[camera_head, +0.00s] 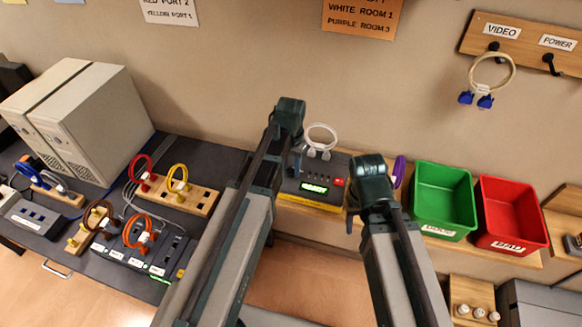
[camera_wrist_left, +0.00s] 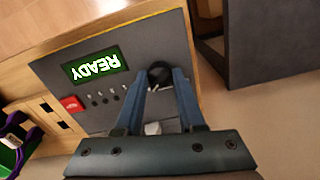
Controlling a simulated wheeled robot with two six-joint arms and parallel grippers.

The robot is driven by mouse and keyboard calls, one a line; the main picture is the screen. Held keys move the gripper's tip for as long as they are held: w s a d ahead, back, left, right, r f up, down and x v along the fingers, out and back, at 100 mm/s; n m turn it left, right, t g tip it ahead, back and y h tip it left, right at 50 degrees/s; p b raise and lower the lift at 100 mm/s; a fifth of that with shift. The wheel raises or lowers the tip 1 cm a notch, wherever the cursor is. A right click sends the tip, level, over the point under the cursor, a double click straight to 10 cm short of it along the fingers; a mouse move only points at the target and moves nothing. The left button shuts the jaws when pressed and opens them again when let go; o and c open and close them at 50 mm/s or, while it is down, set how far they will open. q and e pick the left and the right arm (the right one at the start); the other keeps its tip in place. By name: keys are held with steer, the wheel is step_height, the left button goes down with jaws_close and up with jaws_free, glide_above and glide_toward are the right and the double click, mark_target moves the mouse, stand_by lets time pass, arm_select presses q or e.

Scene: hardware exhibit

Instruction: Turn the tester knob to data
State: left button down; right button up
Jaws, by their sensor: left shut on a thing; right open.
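The tester (camera_head: 330,205) is a dark grey box with a lit green READY display (camera_head: 314,188) and a red button (camera_head: 338,182). In the left wrist view the tester (camera_wrist_left: 75,110) appears upside down, with a row of small switches beside the display. My left gripper (camera_head: 294,168) is at the tester's left side. In the left wrist view its two blue-grey fingers (camera_wrist_left: 160,88) are closed around the dark round knob (camera_wrist_left: 159,73). The knob's markings cannot be read. My right gripper (camera_head: 352,208) is open and empty, at the tester's right side.
A white cable (camera_head: 321,134) lies behind the display and a purple cable (camera_head: 399,170) to its right. Green (camera_head: 444,192) and red (camera_head: 510,207) bins stand further right. Left are cable boards (camera_head: 202,198) and pale computer towers (camera_head: 98,118). A wall board (camera_head: 525,38) holds a hanging cable.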

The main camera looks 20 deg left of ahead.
mark_target(291, 169)
arm_select(q)
steer(key=c, duration=0.5)
jaws_free()
steer(key=shift+r, duration=0.1)
step_height(291, 169, up, 14)
steer(key=p, duration=1.3)
steer(key=shift+f+p, duration=0.2)
steer(key=shift+p, duration=0.2)
steer(key=shift+m+y, duration=0.6)
steer(key=s+d+f+b, duration=0.3)
steer(key=s+f+b, duration=0.1)
steer(key=s, duration=0.1)
steer(key=s+d+f+b, duration=0.4)
steer(key=s, duration=0.1)
steer(key=s+d+f+b, duration=0.3)
steer(key=s+f+b, duration=0.1)
steer(key=shift+s+d, duration=0.25)
steer(key=shift+s, duration=0.15)
